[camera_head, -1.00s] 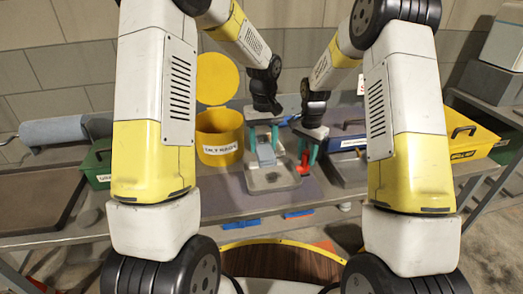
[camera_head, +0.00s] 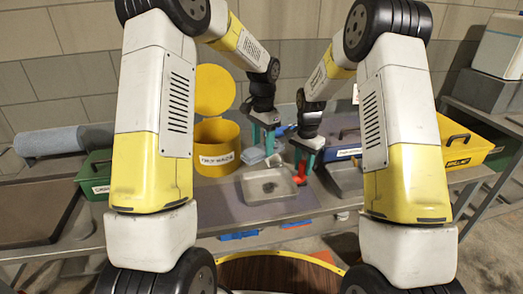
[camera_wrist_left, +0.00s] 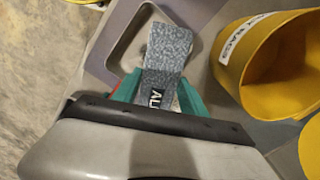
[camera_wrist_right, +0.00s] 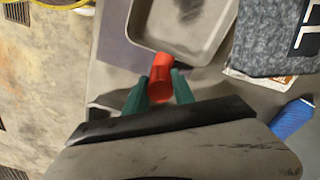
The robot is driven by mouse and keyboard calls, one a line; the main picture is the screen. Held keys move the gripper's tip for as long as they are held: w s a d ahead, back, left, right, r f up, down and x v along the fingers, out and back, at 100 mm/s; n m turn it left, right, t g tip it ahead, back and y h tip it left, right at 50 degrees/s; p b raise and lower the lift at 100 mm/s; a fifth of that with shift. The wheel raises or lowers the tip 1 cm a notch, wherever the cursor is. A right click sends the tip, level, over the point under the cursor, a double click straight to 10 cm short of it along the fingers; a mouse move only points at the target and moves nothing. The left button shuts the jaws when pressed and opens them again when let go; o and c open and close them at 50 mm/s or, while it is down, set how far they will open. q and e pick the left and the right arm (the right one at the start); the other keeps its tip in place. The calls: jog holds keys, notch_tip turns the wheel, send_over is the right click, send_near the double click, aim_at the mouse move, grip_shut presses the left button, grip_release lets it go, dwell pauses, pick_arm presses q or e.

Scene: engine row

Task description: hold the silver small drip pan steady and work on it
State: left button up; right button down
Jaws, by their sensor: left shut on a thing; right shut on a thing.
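The silver small drip pan (camera_head: 255,195) lies on the bench, open side up, with a dark patch inside. My left gripper (camera_head: 264,143) is shut on a grey-blue cloth (camera_wrist_left: 168,50) with a lettered tag, behind the pan in the head view. In the left wrist view the cloth overlaps the pan's rim (camera_wrist_left: 118,40); I cannot tell whether it touches. My right gripper (camera_wrist_right: 160,92) is shut on a red piece (camera_wrist_right: 162,72) at the pan's right corner. The red piece meets the rim; its join is unclear.
A yellow bin (camera_head: 217,147) with a raised lid stands left of the cloth. A green box (camera_head: 97,175) and blue roll (camera_head: 48,141) are further left. A yellow case (camera_head: 465,150) is at right. Bench in front of the pan is clear.

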pick_arm(q)
jog(key=s+f+m, duration=0.1)
jog(key=d+f+m, duration=0.1)
jog(key=m, duration=0.1)
jog(key=s+f+m, duration=0.1)
jog(key=m, duration=0.1)
jog(key=shift+s+d+f, duration=0.15)
jog(key=shift+s+f, duration=0.15)
jog(key=shift+f, duration=4.25)
jog(key=shift+f, duration=0.55)
jog(key=shift+w, duration=0.15)
jog(key=shift+w+a, duration=0.2)
jog(key=shift+w, duration=0.35)
jog(key=shift+s, duration=0.1)
jog(key=shift+s, duration=0.1)
jog(key=shift+s+d+f, duration=0.1)
jog(key=shift+s+d, duration=0.1)
jog(key=shift+s, duration=0.35)
